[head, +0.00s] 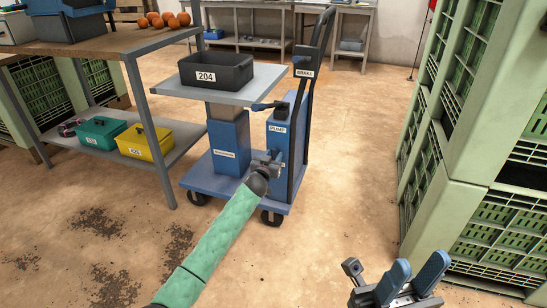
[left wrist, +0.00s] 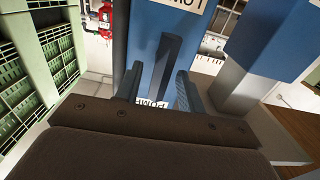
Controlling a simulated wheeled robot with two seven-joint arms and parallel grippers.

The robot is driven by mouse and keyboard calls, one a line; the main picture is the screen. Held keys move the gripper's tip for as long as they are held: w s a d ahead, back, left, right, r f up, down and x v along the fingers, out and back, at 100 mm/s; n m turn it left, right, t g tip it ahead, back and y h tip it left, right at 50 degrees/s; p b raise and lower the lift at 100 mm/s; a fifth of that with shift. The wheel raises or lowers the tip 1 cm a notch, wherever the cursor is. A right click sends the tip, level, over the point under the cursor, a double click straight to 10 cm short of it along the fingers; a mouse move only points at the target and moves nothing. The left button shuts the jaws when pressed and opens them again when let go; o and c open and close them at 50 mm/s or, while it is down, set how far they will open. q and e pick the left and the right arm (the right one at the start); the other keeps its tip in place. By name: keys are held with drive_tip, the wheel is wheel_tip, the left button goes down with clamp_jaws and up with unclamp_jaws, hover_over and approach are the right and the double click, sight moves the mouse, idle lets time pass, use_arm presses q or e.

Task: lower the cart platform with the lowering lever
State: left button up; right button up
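The cart's grey platform (head: 168,88) is raised on a blue column and carries a black bin (head: 215,72) labelled 204. A blue housing (head: 289,115) beside the column bears a PUMP label and a dark handle (head: 262,106). My left gripper (head: 268,158) is at the lower front of this housing and hides part of it. In the left wrist view a dark lever (left wrist: 166,65) stands between my left fingers (left wrist: 158,88), with a visible gap on one side. A partly cut-off label starting LOW is near it. My right gripper (head: 408,277) is open and empty, away from the cart.
A workbench (head: 95,48) with orange fruit on top and green (head: 100,132) and yellow (head: 144,143) boxes below stands at the left. Green crates (head: 450,150) are stacked at the right. The cart's upright handle (head: 315,65) has a BRAKE label. The floor right of the cart is clear.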

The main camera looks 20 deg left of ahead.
use_arm(q)
drive_tip(key=shift+w, duration=0.5)
clamp_jaws()
drive_tip(key=shift+r, duration=0.1)
